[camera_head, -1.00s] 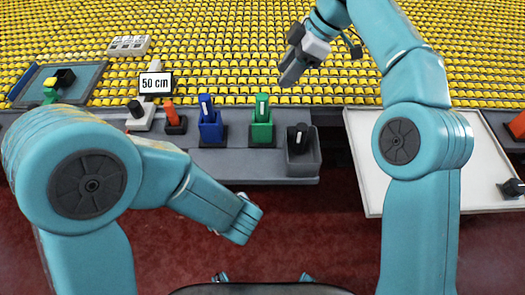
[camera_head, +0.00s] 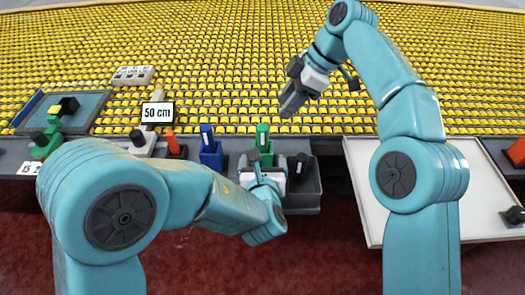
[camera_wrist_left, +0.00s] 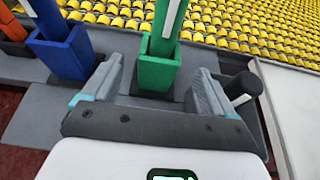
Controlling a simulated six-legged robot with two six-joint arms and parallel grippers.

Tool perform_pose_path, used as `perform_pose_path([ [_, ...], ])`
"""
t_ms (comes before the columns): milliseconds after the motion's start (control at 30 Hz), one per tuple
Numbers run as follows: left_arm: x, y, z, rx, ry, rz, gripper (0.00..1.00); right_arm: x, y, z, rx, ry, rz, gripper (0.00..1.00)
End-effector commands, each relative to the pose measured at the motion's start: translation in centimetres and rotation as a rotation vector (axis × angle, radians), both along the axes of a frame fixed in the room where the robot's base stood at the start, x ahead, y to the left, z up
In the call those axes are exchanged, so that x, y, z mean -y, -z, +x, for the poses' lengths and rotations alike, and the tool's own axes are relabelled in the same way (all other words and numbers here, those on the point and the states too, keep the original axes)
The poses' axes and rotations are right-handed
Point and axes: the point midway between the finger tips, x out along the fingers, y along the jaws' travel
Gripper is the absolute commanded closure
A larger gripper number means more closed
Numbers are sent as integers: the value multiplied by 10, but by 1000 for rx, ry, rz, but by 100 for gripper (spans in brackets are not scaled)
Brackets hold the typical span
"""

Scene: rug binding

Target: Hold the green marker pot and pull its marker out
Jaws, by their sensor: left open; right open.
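The green marker pot (camera_head: 267,157) stands on the grey shelf, with its green marker (camera_head: 262,134) upright in it. In the left wrist view the pot (camera_wrist_left: 155,72) and the marker (camera_wrist_left: 168,22) are seen close up. My left gripper (camera_head: 263,170) is open just in front of the pot. Its fingers (camera_wrist_left: 152,82) lie to either side of the pot in the wrist view, with a gap on each side; whether they reach beside it is hard to tell. My right gripper (camera_head: 292,102) is open and empty, above the yellow field behind the shelf.
A blue marker pot (camera_head: 211,152) stands left of the green one. A grey bin (camera_head: 305,192) with a black-handled item (camera_wrist_left: 242,86) is close on the right. An orange-handled tool (camera_head: 173,145) and a "50 cm" sign (camera_head: 158,115) are further left. A white tray (camera_head: 365,170) lies right.

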Motion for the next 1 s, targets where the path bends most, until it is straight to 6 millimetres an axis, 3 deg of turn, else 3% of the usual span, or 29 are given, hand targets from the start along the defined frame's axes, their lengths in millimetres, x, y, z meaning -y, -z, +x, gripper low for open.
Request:
perform_pose_path([
  [100,-1,10,24,0,-3,0,13,0,0,0,0,0,0,57],
  [333,0,24,56,-1,0,0,13,0,0,0,0,0,0,57],
  [767,0,28,66,-1,0,0,13,0,0,0,0,0,0,57],
  [967,0,27,66,0,0,0,75,0,0,0,0,0,0,57],
  [1000,0,27,66,0,0,0,77,0,0,0,0,0,0,57],
])
